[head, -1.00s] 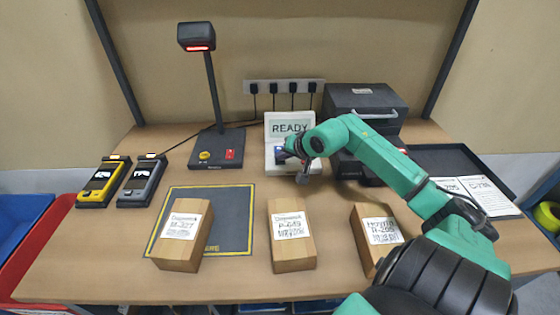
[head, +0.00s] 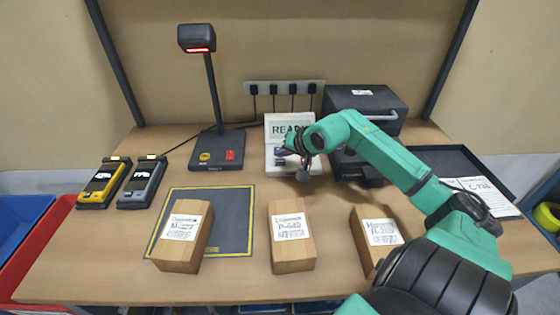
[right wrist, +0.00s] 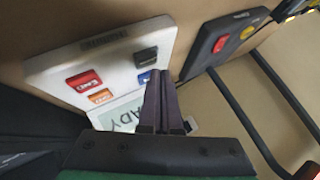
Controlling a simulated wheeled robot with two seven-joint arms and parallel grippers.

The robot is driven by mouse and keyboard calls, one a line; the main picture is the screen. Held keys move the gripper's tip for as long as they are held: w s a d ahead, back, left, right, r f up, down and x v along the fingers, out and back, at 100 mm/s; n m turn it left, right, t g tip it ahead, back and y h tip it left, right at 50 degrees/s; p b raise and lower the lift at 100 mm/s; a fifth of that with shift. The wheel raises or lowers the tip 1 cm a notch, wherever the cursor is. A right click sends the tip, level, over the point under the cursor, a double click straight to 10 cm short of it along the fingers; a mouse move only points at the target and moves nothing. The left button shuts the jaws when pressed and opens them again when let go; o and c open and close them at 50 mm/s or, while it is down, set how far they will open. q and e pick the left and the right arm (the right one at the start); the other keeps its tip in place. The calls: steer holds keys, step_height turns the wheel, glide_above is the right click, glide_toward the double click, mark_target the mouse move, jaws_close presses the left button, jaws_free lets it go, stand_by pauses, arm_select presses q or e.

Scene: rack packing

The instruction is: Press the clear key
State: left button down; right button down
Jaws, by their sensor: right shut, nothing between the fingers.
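A white device (head: 272,160) with an upright screen reading READY (head: 283,130) stands at the back middle of the table. In the right wrist view its panel (right wrist: 60,66) bears a red key (right wrist: 84,80), an orange key (right wrist: 100,97), a dark key (right wrist: 146,56) and a blue key (right wrist: 146,77). Their labels are too small to read, so I cannot tell which is clear. My right gripper (head: 284,151) is shut and empty over the panel. In the wrist view its fingertips (right wrist: 160,80) overlap the blue key's edge; contact is unclear. My left gripper is out of view.
A lamp-like scanner stand (head: 218,145) is left of the device and a dark printer (head: 360,105) right of it. Two handheld units, one yellow (head: 98,190), lie at left.

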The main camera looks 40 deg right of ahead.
mark_target(282, 164)
steer(key=shift+r+p, duration=1.15)
steer(key=shift+r, duration=1.4)
steer(key=shift+f, duration=0.1)
